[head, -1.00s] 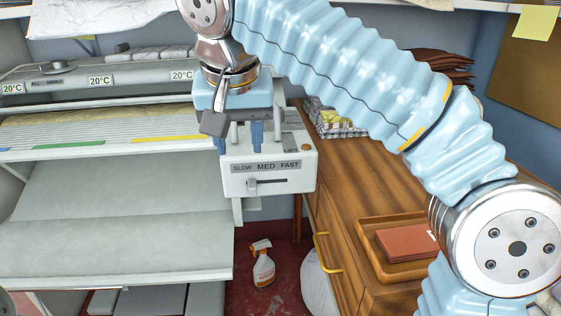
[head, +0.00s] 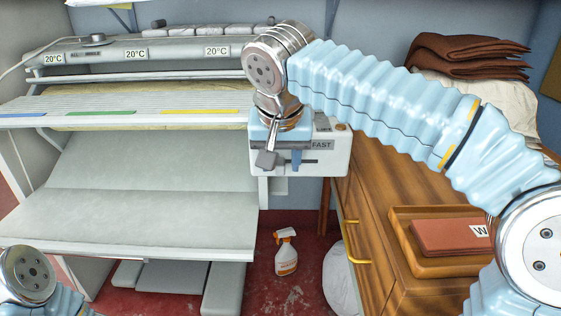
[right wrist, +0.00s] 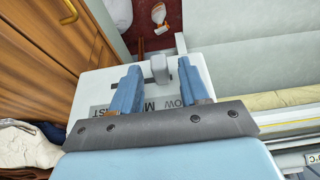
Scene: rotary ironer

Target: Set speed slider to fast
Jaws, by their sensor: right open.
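The white control box (head: 340,160) stands at the right end of the ironer. Its label strip (head: 321,145) shows FAST at the right; my right gripper hides the rest in the head view. My right gripper (head: 296,163) is at the box front, pointing down. In the right wrist view, the grey slider knob (right wrist: 159,69) is between the two blue fingers, with a visible gap on each side. The gripper is open and not clamped on it. The knob sits towards the SLOW side of the box. My left gripper is out of view.
The ironer's feed board (head: 150,190) lies to the left of the box. A wooden cabinet (head: 370,205) with a tray (head: 400,240) stands to the right. A spray bottle (head: 286,255) is on the red floor below.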

